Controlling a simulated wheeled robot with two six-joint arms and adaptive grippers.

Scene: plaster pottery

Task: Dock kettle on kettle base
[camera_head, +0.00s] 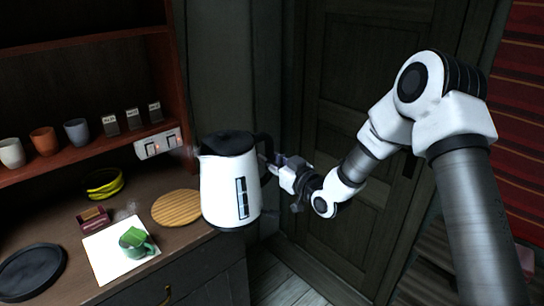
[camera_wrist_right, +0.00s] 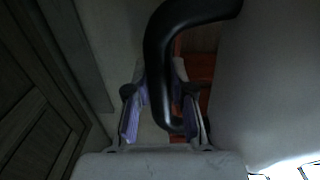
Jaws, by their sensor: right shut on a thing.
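The white kettle (camera_head: 230,188) with a black lid and black handle hangs upright in the air, in front of the counter's right end. My right gripper (camera_head: 274,167) is shut on the kettle's handle. In the right wrist view the black handle (camera_wrist_right: 158,60) runs down between the fingers, with the pale kettle body (camera_wrist_right: 270,80) to the right. A flat black round disc (camera_head: 30,272), which looks like the kettle base, lies on the counter at far left, apart from the kettle. My left gripper is out of view.
A round wooden board (camera_head: 177,208) lies just left of the kettle. Cups line the shelf (camera_head: 90,147) above.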

